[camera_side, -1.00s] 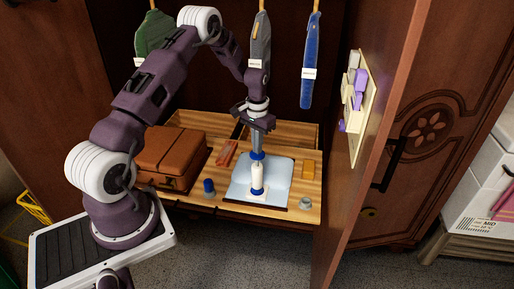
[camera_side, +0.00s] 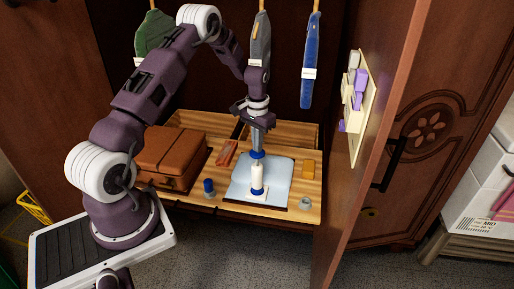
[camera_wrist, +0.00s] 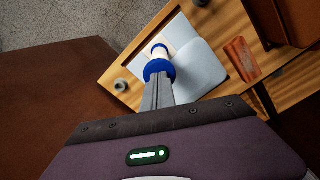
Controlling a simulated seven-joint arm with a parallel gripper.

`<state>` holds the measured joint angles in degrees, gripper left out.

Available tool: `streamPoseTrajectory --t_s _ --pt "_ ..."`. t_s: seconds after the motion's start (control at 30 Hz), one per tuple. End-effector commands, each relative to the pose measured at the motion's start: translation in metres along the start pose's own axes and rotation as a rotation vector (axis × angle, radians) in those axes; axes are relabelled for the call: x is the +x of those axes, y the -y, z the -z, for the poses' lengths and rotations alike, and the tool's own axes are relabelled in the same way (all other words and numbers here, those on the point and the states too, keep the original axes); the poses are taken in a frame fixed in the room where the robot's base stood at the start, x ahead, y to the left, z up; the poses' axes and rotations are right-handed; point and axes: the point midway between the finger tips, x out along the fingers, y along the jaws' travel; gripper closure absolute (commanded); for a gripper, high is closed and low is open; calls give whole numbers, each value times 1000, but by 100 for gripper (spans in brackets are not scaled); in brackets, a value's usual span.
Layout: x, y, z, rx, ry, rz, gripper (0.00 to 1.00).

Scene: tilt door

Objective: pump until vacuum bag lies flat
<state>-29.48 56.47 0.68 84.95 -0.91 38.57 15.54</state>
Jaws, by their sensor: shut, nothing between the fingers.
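A white hand pump (camera_side: 257,175) with a blue base ring and a blue top knob (camera_side: 257,155) stands upright on the bag. In the wrist view the blue knob (camera_wrist: 158,68) hides part of the white pump body. My gripper (camera_side: 257,148) is shut, pointing down, with its fingertips at the top of the blue knob and nothing between them. Whether the fingertips press on the knob cannot be told exactly.
A brown suitcase (camera_side: 170,157) stands left on the shelf. Garments hang behind; an open door (camera_side: 375,130) stands right.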

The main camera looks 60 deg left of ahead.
Motion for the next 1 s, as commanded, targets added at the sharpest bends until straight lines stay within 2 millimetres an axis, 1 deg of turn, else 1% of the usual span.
streamPoseTrajectory --t_s 0.03,0.13,0.57,0.67,1.0 --pt "-6 0 0 0 -2 1 100" --pt "-13 0 0 0 0 0 100" --pt "-15 0 0 0 0 0 100" --pt "-26 0 0 0 -2 1 100" --pt "-70 0 0 0 -1 0 100"
